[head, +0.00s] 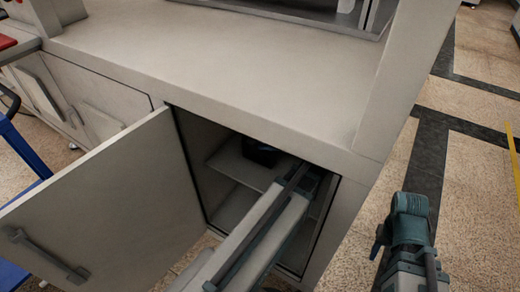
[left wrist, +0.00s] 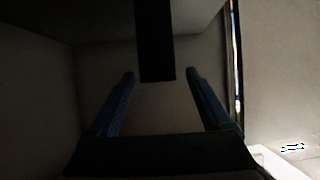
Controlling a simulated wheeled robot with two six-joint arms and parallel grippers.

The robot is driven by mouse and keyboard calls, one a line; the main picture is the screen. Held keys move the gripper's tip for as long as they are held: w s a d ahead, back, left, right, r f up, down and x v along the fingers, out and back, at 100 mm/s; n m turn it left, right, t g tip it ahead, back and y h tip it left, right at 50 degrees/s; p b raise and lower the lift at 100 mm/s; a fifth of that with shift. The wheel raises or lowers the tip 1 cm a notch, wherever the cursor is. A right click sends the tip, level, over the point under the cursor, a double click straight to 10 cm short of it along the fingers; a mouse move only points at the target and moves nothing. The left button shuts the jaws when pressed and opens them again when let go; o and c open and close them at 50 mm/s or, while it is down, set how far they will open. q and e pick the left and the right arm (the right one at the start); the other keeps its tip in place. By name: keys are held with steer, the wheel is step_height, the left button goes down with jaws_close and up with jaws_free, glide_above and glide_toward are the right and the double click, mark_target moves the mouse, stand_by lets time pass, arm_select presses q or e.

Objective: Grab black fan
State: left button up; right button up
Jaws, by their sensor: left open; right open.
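A dark object that looks like the black fan (head: 262,152) sits on the shelf inside the open cabinet. In the left wrist view, a black upright shape (left wrist: 155,45) shows between and beyond my fingertips; it may be the same fan, but the picture is dark. My left arm reaches into the cabinet, and my left gripper (left wrist: 161,73) is open with its two blue fingers spread on either side of the black shape. I cannot tell whether they touch it. My right gripper (head: 409,215) is open and empty, outside the cabinet over the floor at the right.
The cabinet door (head: 110,205) stands open to the left, with a bar handle. The cabinet's side walls and shelf (head: 228,160) close in around my left arm. The worktop (head: 230,70) above is bare. The tiled floor (head: 480,200) at the right is free.

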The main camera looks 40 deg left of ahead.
mark_target(251, 151)
arm_select(q)
steer(key=shift+a+f, duration=0.25)
steer(key=shift+a, duration=0.05)
steer(key=b+x, duration=0.1)
steer(key=x, duration=0.1)
steer(key=b+x, duration=0.2)
steer(key=shift+a+f, duration=0.15)
steer(key=shift+f, duration=0.4)
steer(key=shift+a, duration=0.25)
jaws_close()
